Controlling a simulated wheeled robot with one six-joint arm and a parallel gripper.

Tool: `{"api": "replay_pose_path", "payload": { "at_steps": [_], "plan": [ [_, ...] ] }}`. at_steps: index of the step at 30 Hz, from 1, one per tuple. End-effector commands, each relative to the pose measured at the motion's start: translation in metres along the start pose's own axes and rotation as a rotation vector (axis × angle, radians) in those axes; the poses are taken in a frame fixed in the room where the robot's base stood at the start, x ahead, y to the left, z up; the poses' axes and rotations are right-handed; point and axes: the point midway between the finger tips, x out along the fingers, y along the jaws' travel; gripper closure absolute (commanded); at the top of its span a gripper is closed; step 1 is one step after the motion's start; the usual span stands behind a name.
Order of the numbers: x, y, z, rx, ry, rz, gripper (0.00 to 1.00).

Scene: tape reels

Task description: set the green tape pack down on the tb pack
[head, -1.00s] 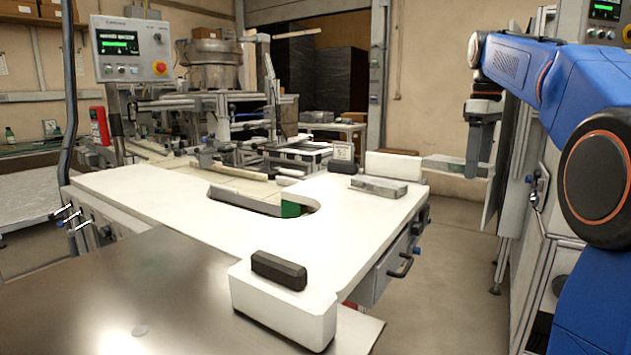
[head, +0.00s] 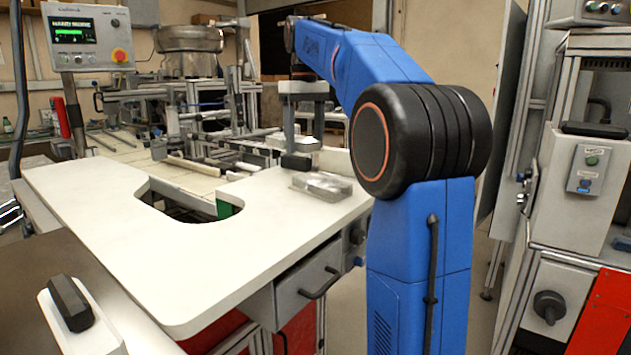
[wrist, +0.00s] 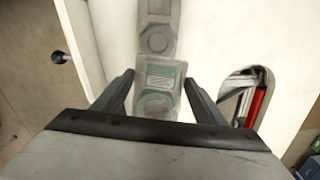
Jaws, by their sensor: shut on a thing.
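My gripper (wrist: 160,82) is shut on the green tape pack (wrist: 162,72), a clear pack with a greenish label and a round reel, which sits between the fingers in the wrist view. Another clear grey pack (wrist: 157,38) with a round reel lies just beyond it; it appears to be the tb pack, but I cannot read its label. In the head view my gripper (head: 304,135) is over the far right part of the white table, close to clear packaging (head: 322,186) lying there. The held pack is hard to make out in that view, and the gap beneath it cannot be judged.
The white table (head: 110,215) has a U-shaped cutout and much bare surface. Another black block (head: 70,303) sits at the front left. A drawer (head: 308,283) is below the table's right edge.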

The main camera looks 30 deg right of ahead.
Motion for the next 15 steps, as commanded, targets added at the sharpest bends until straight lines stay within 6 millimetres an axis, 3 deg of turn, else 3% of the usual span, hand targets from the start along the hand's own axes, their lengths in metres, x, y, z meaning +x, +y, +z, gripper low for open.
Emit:
{"api": "replay_pose_path", "payload": {
  "at_steps": [15],
  "plan": [
    [-0.0101, 0.0001, -0.0002, 0.907, 0.000, 0.000, 0.62]
  ]
}}
